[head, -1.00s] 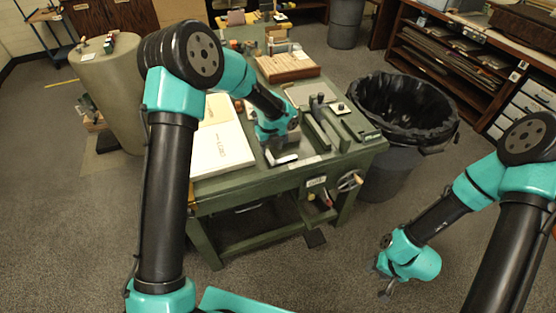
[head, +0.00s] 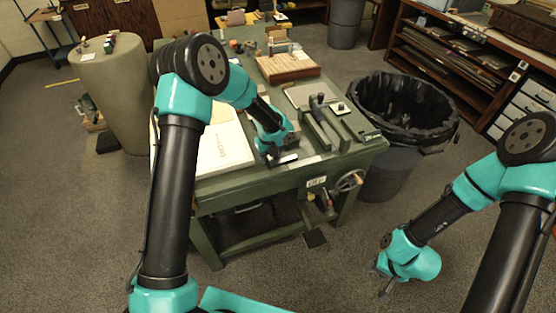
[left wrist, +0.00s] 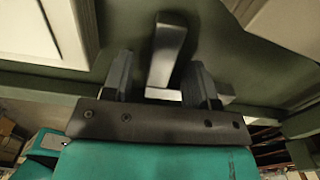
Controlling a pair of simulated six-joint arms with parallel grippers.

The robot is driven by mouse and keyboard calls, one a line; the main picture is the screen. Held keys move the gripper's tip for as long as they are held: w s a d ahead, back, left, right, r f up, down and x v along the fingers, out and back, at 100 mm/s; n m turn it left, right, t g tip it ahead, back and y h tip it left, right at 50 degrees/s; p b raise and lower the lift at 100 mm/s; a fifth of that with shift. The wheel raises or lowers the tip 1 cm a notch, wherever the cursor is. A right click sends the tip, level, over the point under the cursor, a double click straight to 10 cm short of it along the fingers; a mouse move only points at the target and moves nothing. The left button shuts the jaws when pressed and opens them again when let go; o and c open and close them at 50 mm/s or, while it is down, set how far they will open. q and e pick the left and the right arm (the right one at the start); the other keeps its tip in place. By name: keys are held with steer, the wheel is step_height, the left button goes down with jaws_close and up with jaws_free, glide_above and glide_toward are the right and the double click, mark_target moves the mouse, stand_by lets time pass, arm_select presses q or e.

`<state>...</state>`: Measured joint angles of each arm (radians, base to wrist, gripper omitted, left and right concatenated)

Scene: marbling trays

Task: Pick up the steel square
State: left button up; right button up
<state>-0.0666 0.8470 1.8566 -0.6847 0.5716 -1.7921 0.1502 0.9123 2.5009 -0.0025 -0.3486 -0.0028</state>
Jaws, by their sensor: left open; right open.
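The steel square (head: 287,158) lies near the front edge of the green bench, partly hidden by my left gripper (head: 272,158) in the head view. In the left wrist view the steel square (left wrist: 166,50) shows as a grey bar with a bright short part at its lower end. It lies between the two fingers of my left gripper (left wrist: 160,76). Those fingers are apart, one on each side of it, and whether they touch it cannot be told. My right gripper (head: 384,283) is open and empty, low over the floor at the right, away from the bench.
The green bench (head: 245,187) also carries a pale lettered slab (head: 225,150) left of my left gripper and a dark upright tool (head: 322,122) to its right. A wooden block (head: 287,67) lies further back. A black-lined bin (head: 405,104) stands right of the bench.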

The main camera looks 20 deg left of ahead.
arm_select(q)
jaws_close()
stand_by(0.5)
steer(key=shift+r, duration=0.15)
steer(key=shift+r, duration=0.6)
step_height(320, 180, up, 2)
steer(key=s+d, duration=0.2)
steer(key=s, duration=0.5)
steer(key=s+d+r, duration=0.1)
steer(key=s+d, duration=0.2)
steer(key=s, duration=0.5)
steer(key=shift+r, duration=0.3)
steer(key=shift+s+d, duration=0.1)
